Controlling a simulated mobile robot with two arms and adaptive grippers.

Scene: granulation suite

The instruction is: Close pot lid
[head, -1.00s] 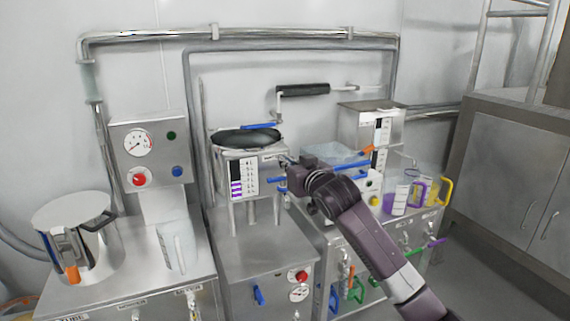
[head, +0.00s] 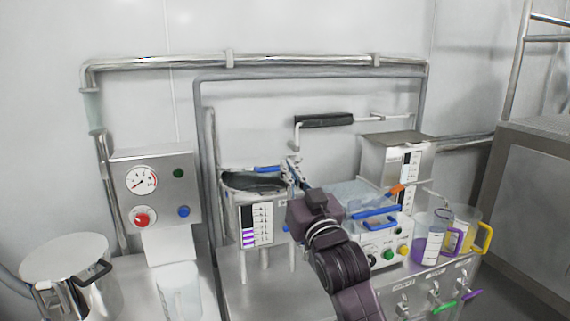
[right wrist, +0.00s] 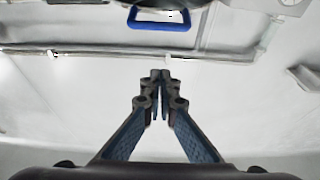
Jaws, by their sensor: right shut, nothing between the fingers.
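The middle steel pot (head: 258,222) stands on thin legs on the bench, with a striped scale label on its front. Its top shows as a dark oval (head: 250,184), with a blue bar handle (head: 268,169) at the back edge. I cannot tell how the lid sits. My right gripper (head: 289,164) is at the pot's right edge, shut and empty, fingers pointing up. It hides part of the rim. In the right wrist view the shut fingertips (right wrist: 161,75) are apart from a blue U-shaped handle (right wrist: 160,26) ahead. My left gripper is out of view.
A lidded steel pot (head: 66,262) and a clear jug (head: 178,290) stand at the left, by a gauge panel (head: 155,188). A control box (head: 382,250), a steel hopper (head: 385,160) and measuring jugs (head: 433,238) stand right. A pipe with a black grip (head: 324,120) hangs behind.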

